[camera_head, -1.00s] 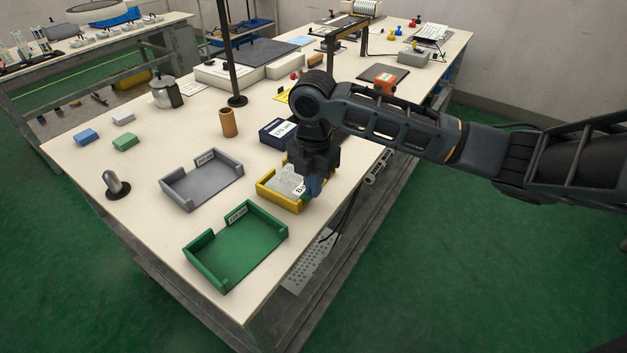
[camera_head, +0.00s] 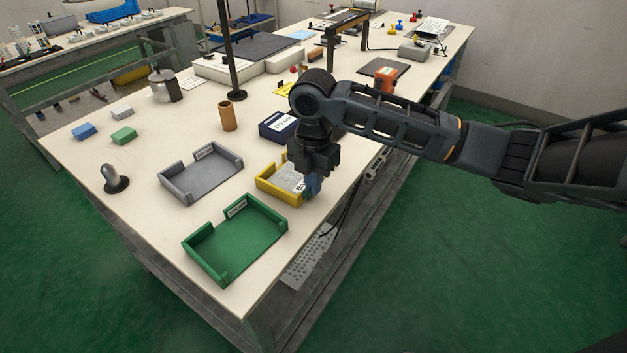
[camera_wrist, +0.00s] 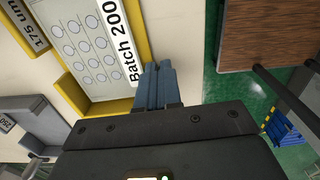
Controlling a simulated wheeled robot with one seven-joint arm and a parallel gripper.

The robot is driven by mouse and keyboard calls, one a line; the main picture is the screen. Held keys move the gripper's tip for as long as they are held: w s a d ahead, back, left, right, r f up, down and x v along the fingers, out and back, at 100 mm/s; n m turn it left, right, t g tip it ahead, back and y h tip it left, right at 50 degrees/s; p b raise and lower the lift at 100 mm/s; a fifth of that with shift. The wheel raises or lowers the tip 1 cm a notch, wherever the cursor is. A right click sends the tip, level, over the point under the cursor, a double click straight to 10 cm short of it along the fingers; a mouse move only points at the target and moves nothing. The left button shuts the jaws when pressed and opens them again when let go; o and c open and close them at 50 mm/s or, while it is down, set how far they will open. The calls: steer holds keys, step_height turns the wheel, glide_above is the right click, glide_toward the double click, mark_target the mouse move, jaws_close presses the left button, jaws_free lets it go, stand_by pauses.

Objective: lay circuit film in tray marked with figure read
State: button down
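The circuit film (camera_wrist: 88,45) is a pale sheet with rows of round pads and a white "Batch 200" strip. It lies inside or just over the yellow tray (camera_wrist: 72,88), also seen in the head view (camera_head: 262,194); any remaining gap is unclear. A "175 um" label (camera_wrist: 28,27) shows at this tray's far side. My gripper (camera_head: 312,190) points down at the tray's right side, its blue fingers (camera_wrist: 157,86) close together at the film's strip edge. The grey tray (camera_head: 188,195) stands to the left; the green tray (camera_head: 243,262) is nearer the front.
A dark blue box with a white label (camera_head: 278,128) stands behind the yellow tray. A brown cylinder (camera_head: 227,116), a dark pole (camera_head: 236,95) and a knobbed metal piece (camera_head: 116,180) stand on the bench.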

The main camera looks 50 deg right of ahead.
steer(key=shift+f, duration=0.15)
steer(key=c, duration=1.2)
jaws_free()
steer(key=shift+c, duration=0.2)
step_height(320, 180, up, 8)
steer(key=shift+f, duration=0.1)
